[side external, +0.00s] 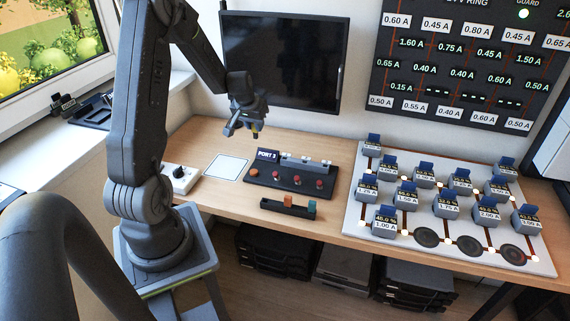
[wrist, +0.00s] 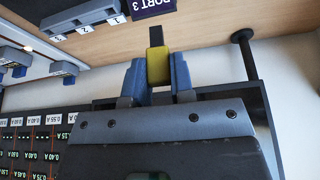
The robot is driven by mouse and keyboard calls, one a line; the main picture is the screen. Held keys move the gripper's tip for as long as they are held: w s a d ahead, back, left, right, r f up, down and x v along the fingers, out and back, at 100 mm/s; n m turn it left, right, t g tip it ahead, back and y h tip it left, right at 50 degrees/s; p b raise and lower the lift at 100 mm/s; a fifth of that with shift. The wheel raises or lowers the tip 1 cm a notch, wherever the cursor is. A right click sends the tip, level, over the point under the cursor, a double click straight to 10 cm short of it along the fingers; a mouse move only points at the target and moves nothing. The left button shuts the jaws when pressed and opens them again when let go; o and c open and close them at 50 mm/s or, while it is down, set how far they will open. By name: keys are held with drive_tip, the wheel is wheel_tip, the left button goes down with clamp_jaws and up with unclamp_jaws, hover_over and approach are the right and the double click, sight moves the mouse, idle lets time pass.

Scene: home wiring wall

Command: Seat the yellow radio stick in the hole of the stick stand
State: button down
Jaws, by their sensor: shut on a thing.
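My gripper (side external: 248,126) is up in front of the dark screen, above the back of the desk. It is shut on the yellow radio stick (wrist: 158,66), which sits between the two blue-grey fingers in the wrist view. The stick's dark end (wrist: 156,36) points away from the fingers. In the side view a small yellow part of the stick (side external: 256,134) shows below the gripper. A low dark holder, seemingly the stick stand (side external: 272,206), lies at the desk's front edge, well away from the gripper. It bears an orange stick (side external: 289,200) and a teal stick (side external: 312,208). Its hole is too small to make out.
A dark panel with red buttons (side external: 264,180) and a PORT 3 sign (side external: 267,156) stands behind the stand. A white knob box (side external: 180,177) and a white sheet (side external: 226,167) are to the left. A white board (side external: 350,225) with several blue-topped modules fills the right.

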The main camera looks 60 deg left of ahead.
drive_tip(key=shift+s+a+f+n, duration=0.1)
drive_tip(key=shift+s+a+n, duration=0.2)
drive_tip(key=shift+s+a, duration=0.7)
drive_tip(key=shift+w, duration=0.2)
drive_tip(key=w+d+f, duration=0.1)
drive_tip(key=w+f, duration=0.1)
drive_tip(key=w, duration=0.1)
drive_tip(key=w+d+f, duration=0.2)
drive_tip(key=w, duration=0.2)
drive_tip(key=w+d+f, duration=0.2)
drive_tip(key=w+f, duration=0.1)
drive_tip(key=shift+w, duration=0.15)
drive_tip(key=shift+f, duration=1.8)
drive_tip(key=c, duration=1)
unclamp_jaws()
drive_tip(key=shift+f, duration=0.15)
